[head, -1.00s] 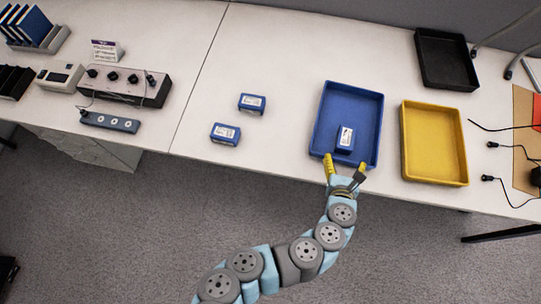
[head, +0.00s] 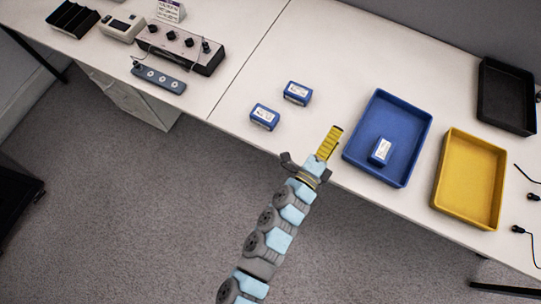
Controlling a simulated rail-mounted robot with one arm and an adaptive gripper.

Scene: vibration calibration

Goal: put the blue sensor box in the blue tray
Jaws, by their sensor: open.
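The blue tray (head: 416,125) lies on the table right of centre. One blue sensor box (head: 381,151) with a white label sits inside it, near its front left. Two more blue sensor boxes stand on the bare table left of the tray: one further back (head: 297,93) and one nearer the front edge (head: 264,117). My gripper (head: 312,147) is open and empty at the table's front edge, between these two boxes and the tray. One yellow-padded finger shows clearly; the other finger shows only as a dark shape.
A yellow tray (head: 497,183) stands right of the blue tray, with a black tray (head: 507,97) behind it. A knobbed control unit (head: 180,47) and a grey strip (head: 158,78) stand on the left. The table behind the loose boxes is clear.

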